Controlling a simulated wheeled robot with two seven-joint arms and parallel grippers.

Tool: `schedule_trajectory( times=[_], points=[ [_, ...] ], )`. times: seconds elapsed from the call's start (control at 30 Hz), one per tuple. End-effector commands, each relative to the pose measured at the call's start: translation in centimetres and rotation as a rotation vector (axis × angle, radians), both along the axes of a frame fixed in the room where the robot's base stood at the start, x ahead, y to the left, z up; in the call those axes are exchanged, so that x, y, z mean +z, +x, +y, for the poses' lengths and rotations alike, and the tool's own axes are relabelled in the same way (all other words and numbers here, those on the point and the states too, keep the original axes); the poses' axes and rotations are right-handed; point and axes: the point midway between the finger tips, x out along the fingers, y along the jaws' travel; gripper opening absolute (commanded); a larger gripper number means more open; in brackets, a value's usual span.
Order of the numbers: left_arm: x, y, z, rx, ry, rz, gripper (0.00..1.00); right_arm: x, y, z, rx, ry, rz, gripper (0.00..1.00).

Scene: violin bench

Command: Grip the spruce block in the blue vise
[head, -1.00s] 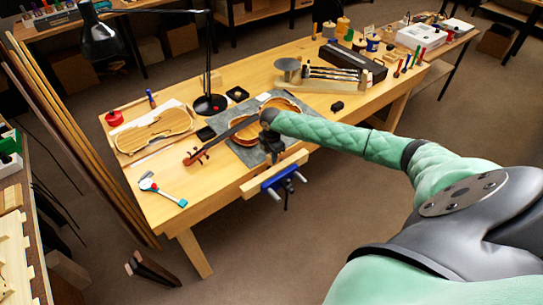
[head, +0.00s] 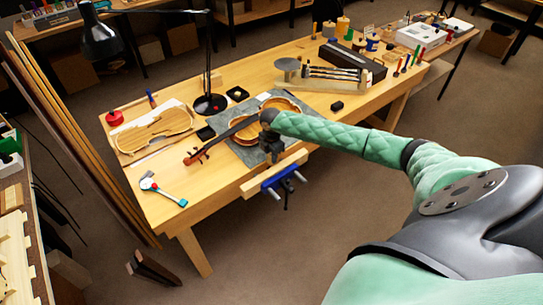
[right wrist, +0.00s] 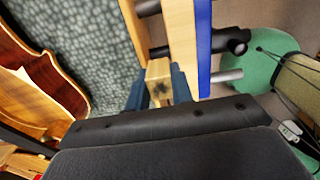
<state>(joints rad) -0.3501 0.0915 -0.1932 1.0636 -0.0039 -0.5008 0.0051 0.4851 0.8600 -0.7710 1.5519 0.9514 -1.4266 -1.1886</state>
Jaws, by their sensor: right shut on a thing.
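The blue vise (head: 283,180) is on the front edge of the wooden bench, with a wooden jaw facing. In the right wrist view its blue plate (right wrist: 204,45) backs the wooden jaw (right wrist: 183,40), and a gap with metal rods separates this jaw from the bench edge (right wrist: 131,18). My right gripper (head: 274,157) is above the vise, pointing down. In the right wrist view its dark blue fingers (right wrist: 157,84) are shut on the pale spruce block (right wrist: 159,72), which appears at the gap between the jaws. Contact with the jaws is unclear. My left gripper is not in view.
A violin (head: 243,130) lies on a grey mat just left of my right gripper; its body also shows in the right wrist view (right wrist: 40,85). A violin plate (head: 155,132), a desk lamp (head: 209,103) and a small hammer-like tool (head: 162,191) are further left.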

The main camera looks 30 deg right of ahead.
Motion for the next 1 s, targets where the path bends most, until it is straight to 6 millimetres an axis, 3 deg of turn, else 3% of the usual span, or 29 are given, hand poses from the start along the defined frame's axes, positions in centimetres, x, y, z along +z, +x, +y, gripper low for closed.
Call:
schedule_trajectory(
  times=[0.83,0.87,0.97,1.0],
  points=[
    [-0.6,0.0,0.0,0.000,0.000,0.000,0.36,-1.7,0.0,0.0,0.000,0.000,0.000,0.02],
    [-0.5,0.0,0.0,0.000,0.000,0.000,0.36,-1.6,0.0,0.0,0.000,0.000,0.000,0.29],
    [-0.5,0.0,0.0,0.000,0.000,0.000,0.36,-1.6,0.0,0.0,0.000,0.000,0.000,0.48],
    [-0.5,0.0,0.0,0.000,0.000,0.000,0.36,-1.6,0.0,0.0,0.000,0.000,-0.001,0.48]
  ],
)
